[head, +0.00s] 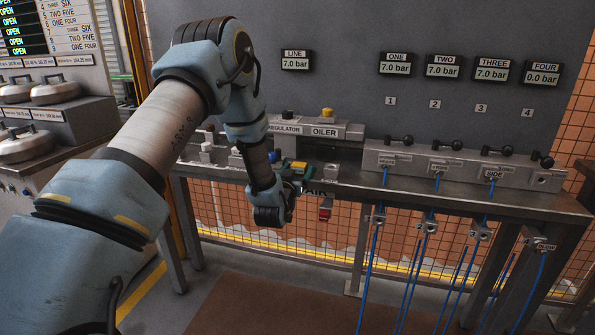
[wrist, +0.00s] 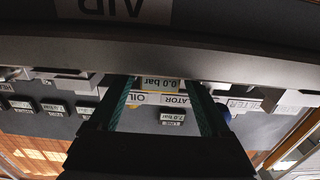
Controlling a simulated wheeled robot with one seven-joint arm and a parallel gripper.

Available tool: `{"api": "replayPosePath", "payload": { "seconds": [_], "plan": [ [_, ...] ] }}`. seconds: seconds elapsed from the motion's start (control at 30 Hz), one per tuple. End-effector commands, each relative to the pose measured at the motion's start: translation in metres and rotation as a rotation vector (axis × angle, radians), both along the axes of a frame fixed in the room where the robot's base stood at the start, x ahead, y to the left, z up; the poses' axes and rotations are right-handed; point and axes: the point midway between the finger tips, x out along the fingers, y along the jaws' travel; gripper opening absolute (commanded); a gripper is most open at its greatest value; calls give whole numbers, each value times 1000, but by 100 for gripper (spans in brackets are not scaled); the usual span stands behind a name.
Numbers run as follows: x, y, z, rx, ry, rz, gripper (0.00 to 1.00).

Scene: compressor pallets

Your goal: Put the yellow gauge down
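The yellow gauge (wrist: 160,84) shows upside down in the wrist view, reading 0.0 bar, with a thin yellow edge. It lies between the green fingers of my gripper (wrist: 161,82), close to both; whether they press on it is unclear. The grey bench edge cuts off the finger ends and part of the gauge. In the head view a small yellow piece (head: 298,167), seemingly the gauge, shows at bench-top height beside my gripper (head: 285,165), in front of the regulator and oiler. Its underside is hidden, so I cannot tell whether it rests on the bench.
The regulator and oiler block (head: 325,131) stands behind on the bench (head: 345,182). A valve block (head: 455,165) with several black levers is to the right, blue hoses (head: 367,290) hanging below. Wall readouts (head: 443,66) are behind.

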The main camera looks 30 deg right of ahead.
Motion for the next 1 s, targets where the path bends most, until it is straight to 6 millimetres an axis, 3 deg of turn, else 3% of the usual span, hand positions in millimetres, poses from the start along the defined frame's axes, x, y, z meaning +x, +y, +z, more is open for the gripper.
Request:
{"api": "replayPosePath", "payload": {
  "seconds": [0.37, 1.0],
  "plan": [
    [-4, 4, 0, 0, 0, 0, 86],
    [-83, 77, -1, 1, 1, 0, 86]
  ]
}}
